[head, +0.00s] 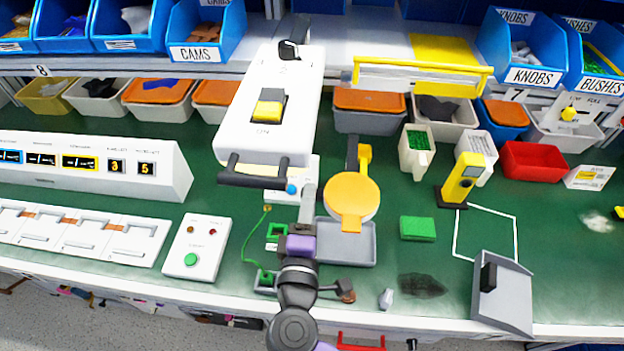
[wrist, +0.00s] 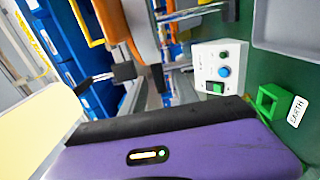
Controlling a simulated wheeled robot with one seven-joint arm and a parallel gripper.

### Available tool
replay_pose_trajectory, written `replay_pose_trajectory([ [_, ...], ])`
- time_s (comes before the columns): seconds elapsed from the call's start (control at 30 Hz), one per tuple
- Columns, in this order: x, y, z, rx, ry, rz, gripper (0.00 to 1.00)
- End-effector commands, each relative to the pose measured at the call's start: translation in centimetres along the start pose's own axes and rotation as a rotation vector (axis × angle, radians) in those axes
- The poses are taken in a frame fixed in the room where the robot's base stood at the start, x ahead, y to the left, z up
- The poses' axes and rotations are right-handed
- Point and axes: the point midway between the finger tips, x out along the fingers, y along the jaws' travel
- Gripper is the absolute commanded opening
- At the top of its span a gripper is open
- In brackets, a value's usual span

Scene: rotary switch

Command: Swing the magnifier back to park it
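The magnifier has a round yellow head (head: 350,197) on a yellow and dark arm, with a short orange-yellow tab at its front. In the wrist view, my purple and black hand fills the bottom, and a pale yellow surface (wrist: 48,125) at the left cannot be surely identified.
A white machine (head: 270,110) with a dark front bar stands behind my gripper. A white button box (wrist: 218,68) and a green square holder (wrist: 275,103) are nearby. A green block (head: 418,228) and yellow device (head: 463,180) stand to the right. Bins line the back.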

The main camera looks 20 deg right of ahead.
Motion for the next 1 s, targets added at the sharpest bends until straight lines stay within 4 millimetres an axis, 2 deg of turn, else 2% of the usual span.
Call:
replay_pose_trajectory([
  [0.1, 2.1, 0.2, 0.1, -0.001, -0.002, 0.0, 0.36],
  [0.3, 4.5, 0.2, 0.0, 0.001, -0.001, 0.0, 0.36],
  [0.43, 5.2, 0.1, 0.0, 0.001, 0.001, -0.001, 0.36],
  [0.7, 5.4, 0.0, 0.0, 0.002, 0.001, -0.001, 0.36],
  [0.77, 5.4, 0.0, 0.0, 0.002, 0.001, -0.001, 0.27],
  [0.9, 5.4, 0.0, 0.0, 0.002, 0.001, -0.001, 0.0],
  [1.0, 5.4, 0.0, 0.0, 0.002, 0.001, -0.001, 0.0],
])
